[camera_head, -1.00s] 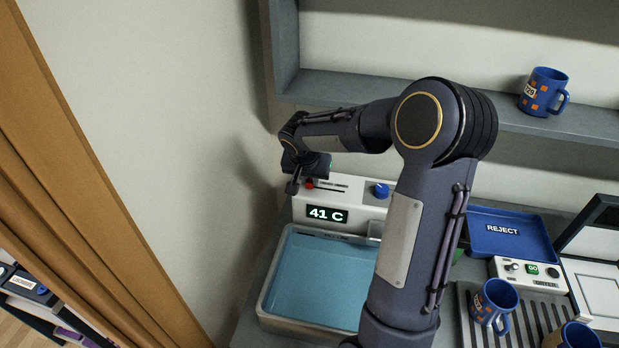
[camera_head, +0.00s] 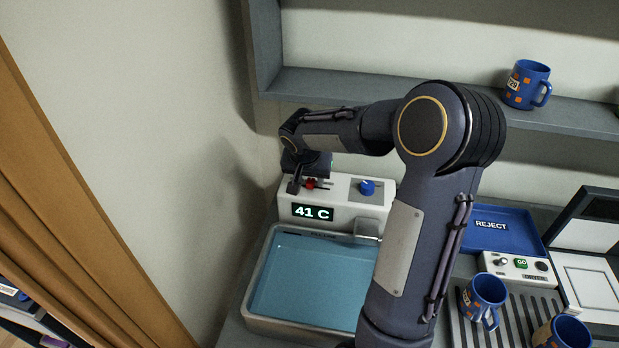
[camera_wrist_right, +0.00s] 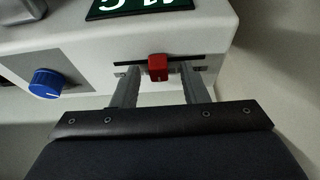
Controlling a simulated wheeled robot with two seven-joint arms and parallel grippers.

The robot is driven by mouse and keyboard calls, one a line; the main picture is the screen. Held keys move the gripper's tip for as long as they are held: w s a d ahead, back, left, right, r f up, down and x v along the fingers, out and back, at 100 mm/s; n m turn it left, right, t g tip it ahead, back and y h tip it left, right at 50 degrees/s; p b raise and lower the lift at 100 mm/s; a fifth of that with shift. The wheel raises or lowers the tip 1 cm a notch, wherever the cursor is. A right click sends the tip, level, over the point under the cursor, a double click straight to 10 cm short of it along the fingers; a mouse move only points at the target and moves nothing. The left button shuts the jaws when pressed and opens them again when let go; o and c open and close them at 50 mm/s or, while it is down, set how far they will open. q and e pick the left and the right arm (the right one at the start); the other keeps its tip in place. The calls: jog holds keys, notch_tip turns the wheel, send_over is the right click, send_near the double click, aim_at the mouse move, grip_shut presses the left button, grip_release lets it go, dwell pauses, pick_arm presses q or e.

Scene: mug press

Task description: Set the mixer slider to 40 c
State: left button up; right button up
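The mixer (camera_head: 340,213) is a white box behind the basin. Its green display (camera_head: 312,212) reads 41 C. The red slider knob (camera_wrist_right: 157,67) sits near the middle of a dark horizontal slot in the wrist view. It also shows in the head view (camera_head: 310,183), partly behind my gripper. My left gripper is not in view.
A blue dial (camera_head: 367,187) is right of the slider. A water basin (camera_head: 250,322) stands below the mixer. A mug (camera_head: 526,84) stands on the shelf.

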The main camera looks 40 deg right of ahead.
aim_at(308, 197)
jog(key=b+v, duration=0.1)
jog(key=v, duration=0.7)
jog(key=shift+f, duration=0.15)
dwell(0.4)
